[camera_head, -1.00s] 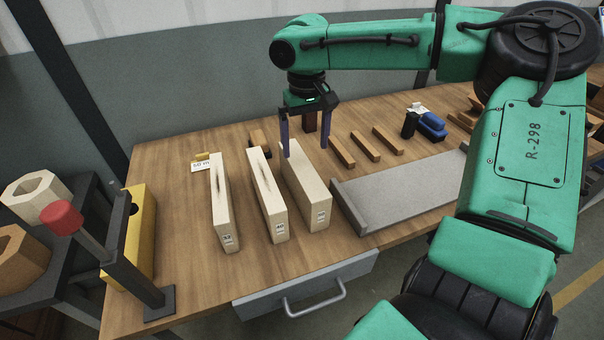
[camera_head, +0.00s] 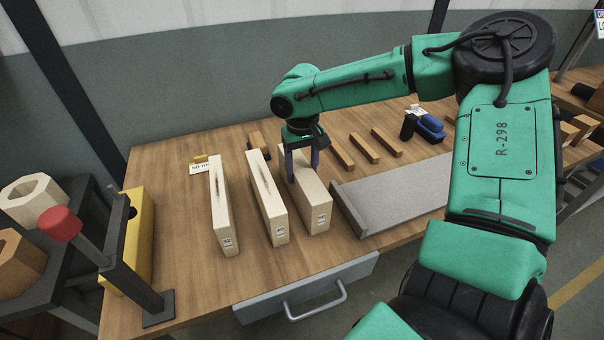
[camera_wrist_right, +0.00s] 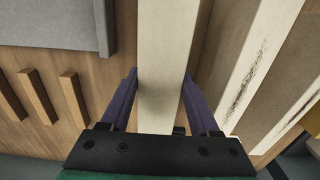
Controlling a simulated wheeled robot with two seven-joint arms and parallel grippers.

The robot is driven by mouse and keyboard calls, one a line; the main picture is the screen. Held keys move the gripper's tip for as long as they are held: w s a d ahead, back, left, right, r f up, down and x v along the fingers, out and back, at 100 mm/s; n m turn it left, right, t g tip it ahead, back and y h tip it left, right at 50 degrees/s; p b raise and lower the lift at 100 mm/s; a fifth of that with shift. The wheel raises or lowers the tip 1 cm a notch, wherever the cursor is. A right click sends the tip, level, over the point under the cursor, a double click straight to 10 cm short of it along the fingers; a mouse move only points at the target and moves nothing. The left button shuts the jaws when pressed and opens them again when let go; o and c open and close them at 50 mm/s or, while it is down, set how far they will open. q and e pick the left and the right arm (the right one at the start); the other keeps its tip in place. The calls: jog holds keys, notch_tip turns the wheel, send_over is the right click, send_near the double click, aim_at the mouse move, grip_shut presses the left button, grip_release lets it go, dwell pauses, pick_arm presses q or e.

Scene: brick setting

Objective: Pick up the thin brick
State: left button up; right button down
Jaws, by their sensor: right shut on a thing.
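Three pale wooden bricks stand side by side on the workbench: a left brick (camera_head: 222,205), a middle brick (camera_head: 267,197) and a right brick (camera_head: 312,205). Each has a small printed label on its near end. The left one looks narrowest and the right one widest. My right gripper (camera_head: 303,168) is shut on the right brick, its purple fingers on either side of the far part. In the right wrist view, this brick (camera_wrist_right: 168,40) runs between the fingers, with the middle brick (camera_wrist_right: 245,85) beside it. The brick appears to rest on the bench. My left gripper is out of view.
A grey tray (camera_head: 395,192) lies right of the bricks, with several brown wooden strips (camera_head: 364,148) behind it. A yellow block (camera_head: 140,240) and a dark stand with a red knob (camera_head: 60,222) are at the left. A drawer (camera_head: 308,287) is at the front edge.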

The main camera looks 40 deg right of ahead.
jog(key=shift+w+r, duration=0.1)
jog(key=shift+r, duration=0.1)
jog(key=shift+r, duration=0.25)
notch_tip(320, 180, up, 19)
jog(key=p, duration=0.1)
jog(key=shift+p, duration=0.4)
jog(key=shift+r, duration=0.1)
